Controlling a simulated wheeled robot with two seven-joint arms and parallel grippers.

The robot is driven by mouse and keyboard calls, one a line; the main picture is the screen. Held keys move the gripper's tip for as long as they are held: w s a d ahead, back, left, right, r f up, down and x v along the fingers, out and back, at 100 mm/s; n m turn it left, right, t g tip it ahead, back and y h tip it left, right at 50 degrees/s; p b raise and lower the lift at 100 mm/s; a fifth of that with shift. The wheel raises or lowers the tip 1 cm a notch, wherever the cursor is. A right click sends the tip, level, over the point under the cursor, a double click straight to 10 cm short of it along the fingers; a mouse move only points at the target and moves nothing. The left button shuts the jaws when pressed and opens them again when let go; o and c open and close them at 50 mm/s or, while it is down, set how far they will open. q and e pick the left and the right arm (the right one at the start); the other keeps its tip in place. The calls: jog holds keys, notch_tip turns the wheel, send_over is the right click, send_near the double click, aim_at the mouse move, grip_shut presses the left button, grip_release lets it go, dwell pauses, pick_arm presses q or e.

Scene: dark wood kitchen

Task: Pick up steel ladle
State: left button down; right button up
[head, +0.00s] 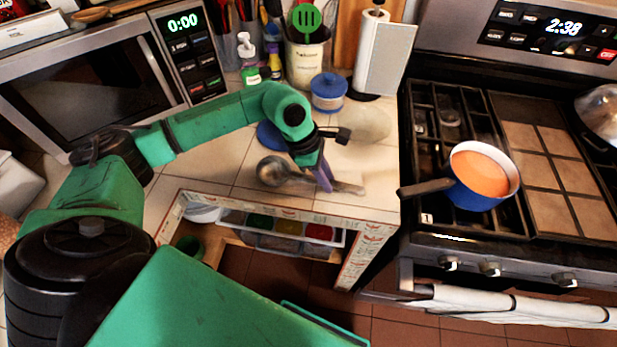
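The steel ladle (274,171) lies on the tiled counter near its front edge. Its round bowl is at the left and its handle runs right toward the stove. My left gripper (324,180) reaches down from above with its purple fingers at the ladle's handle. The fingers overlap in this view and hide part of the handle. I cannot tell whether they are closed on it or apart around it. My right gripper is not in view.
A blue-lidded jar (328,93), a utensil crock (305,62) and a paper towel holder (383,62) stand behind. A microwave (90,85) is at the left. A blue pan (480,180) sits on the stove at the right. An open drawer (335,236) is below the counter.

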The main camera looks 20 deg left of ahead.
pick_arm(q)
notch_tip(320, 180, up, 20)
jog(key=b, duration=0.3)
dwell(1.5)
